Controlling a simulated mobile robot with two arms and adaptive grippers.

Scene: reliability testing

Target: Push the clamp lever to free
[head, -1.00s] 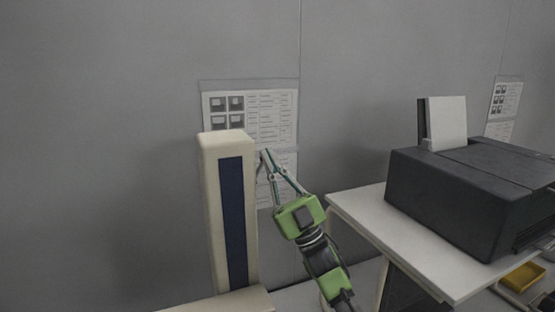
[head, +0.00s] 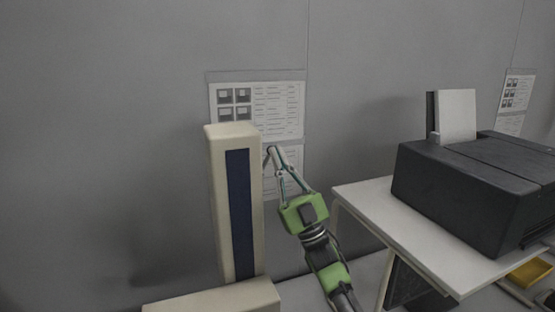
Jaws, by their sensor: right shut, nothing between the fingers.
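A tall cream column with a dark blue strip (head: 240,215) stands on a cream base in the head view. My right gripper (head: 270,152) is shut and empty, its fingertips close to the column's upper right side. I cannot tell whether the fingertips touch the column. No clamp lever can be made out; the column may hide it. My left gripper is not in view.
A dark printer (head: 475,185) with white paper (head: 457,116) stands on a white table (head: 368,204) to the right. A yellow tray (head: 532,272) lies low at the right edge. Printed sheets (head: 270,110) hang on the grey wall behind.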

